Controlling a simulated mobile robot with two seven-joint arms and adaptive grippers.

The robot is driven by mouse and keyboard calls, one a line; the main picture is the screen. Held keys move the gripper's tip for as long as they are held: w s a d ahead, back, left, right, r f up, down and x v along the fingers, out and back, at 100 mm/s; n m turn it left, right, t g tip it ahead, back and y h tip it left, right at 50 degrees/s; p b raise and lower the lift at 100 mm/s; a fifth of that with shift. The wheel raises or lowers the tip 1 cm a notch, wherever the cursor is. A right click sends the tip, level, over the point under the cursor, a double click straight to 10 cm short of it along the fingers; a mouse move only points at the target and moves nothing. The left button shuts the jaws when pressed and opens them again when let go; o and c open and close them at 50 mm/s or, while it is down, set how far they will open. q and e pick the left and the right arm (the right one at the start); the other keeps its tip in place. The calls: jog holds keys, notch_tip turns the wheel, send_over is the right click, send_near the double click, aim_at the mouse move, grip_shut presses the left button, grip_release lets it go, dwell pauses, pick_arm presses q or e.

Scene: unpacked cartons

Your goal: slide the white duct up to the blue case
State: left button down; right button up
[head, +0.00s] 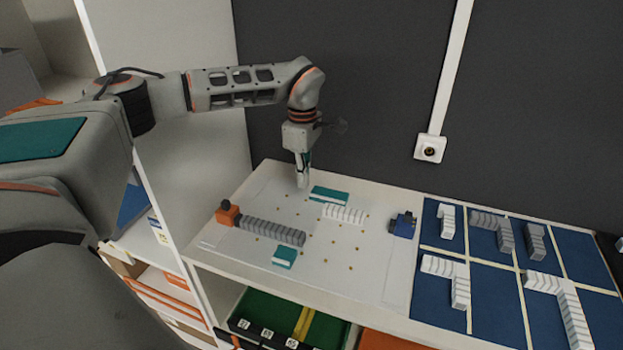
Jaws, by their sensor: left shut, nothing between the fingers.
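The white duct (345,214) is a short ribbed piece lying on the white board (335,275). The blue case (403,226) is a small block at the right side of that board, with a dark part on its left. A clear gap lies between the duct's right end and the case. My left gripper (303,184) points down, shut and empty, behind and to the left of the duct. It looks apart from the duct; its exact height is hard to tell. My right gripper is not in view.
A teal block (329,195) lies close behind the duct. A grey ribbed duct (272,231) runs from an orange block (228,213); another teal block (285,257) lies in front. Small yellow dots mark the board. A blue tray (490,292) with several ribbed pieces stands right.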

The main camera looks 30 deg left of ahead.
aim_at(341, 210)
pick_arm(q)
jog(key=f, duration=0.8)
jog(key=shift+w+d+p, duration=0.1)
jog(key=shift+d+p, duration=0.1)
jog(key=shift+p, duration=0.1)
jog(key=shift+w+d+p, duration=0.15)
jog(key=shift+w+d, duration=0.05)
jog(key=shift+d, duration=0.4)
jog(key=shift+w+d+p, duration=0.15)
jog(key=shift+d, duration=0.45)
jog(key=shift+w+d, duration=0.1)
jog(key=shift+d, duration=0.45)
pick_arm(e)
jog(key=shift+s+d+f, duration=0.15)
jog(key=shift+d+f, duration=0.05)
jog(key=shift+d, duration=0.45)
pick_arm(q)
jog(key=d, duration=0.2)
jog(key=w+d, duration=0.1)
jog(key=d, duration=0.3)
jog(key=shift+w+d, duration=0.15)
jog(key=shift+w, duration=0.15)
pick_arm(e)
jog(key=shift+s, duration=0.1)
